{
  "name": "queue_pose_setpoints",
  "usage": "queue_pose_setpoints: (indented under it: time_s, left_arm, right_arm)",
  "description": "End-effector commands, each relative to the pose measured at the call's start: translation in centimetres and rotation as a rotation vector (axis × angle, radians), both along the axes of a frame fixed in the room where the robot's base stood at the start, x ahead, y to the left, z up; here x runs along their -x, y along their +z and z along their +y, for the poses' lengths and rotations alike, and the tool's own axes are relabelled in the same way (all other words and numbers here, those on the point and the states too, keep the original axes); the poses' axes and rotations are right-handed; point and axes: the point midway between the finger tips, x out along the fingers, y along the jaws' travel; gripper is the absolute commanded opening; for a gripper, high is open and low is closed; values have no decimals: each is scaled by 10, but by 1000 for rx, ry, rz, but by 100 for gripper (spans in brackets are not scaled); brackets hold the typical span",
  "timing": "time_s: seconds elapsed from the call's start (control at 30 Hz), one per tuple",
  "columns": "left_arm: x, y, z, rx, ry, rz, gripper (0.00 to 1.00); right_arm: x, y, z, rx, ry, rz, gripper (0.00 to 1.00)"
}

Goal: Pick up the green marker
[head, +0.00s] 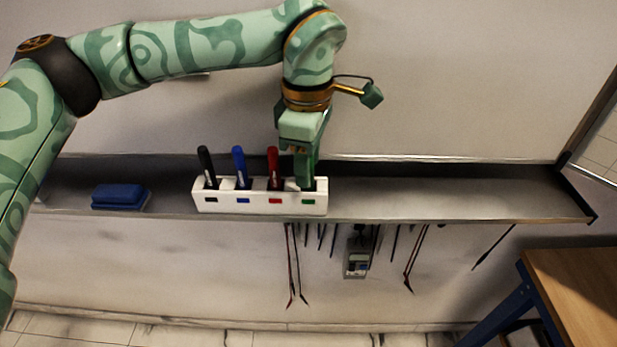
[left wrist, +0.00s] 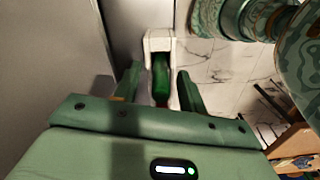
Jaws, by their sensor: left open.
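The green marker (left wrist: 160,82) stands in the end slot of the white marker holder (head: 262,206), the slot with the green label. In the head view my left gripper (head: 306,178) is over that slot and hides the marker. In the left wrist view the open left gripper (left wrist: 158,73) has one finger on each side of the marker, with gaps visible between. The holder's end also shows there (left wrist: 159,41). My right gripper is not in view.
Black (head: 207,168), blue (head: 240,168) and red (head: 273,168) markers stand in the other slots, red closest to my gripper. A blue eraser (head: 119,196) lies left on the metal tray (head: 450,192). The tray's right side is clear. A wooden table (head: 575,295) stands lower right.

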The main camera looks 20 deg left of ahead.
Motion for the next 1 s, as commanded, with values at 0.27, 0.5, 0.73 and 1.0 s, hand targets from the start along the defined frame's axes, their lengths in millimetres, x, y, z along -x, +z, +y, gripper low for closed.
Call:
queue_pose_setpoints:
  time_s: [0.27,0.5,0.73,1.0]
  left_arm:
    - [0,-2,0,1,0,-1,30]
    - [0,-2,0,0,-1,-1,0]
    - [0,0,0,0,-1,-1,0]
    - [0,27,0,1,0,-4,0]
  right_arm:
    - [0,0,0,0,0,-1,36]
    - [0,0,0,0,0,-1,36]
    - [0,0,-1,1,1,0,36]
    - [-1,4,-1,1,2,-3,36]
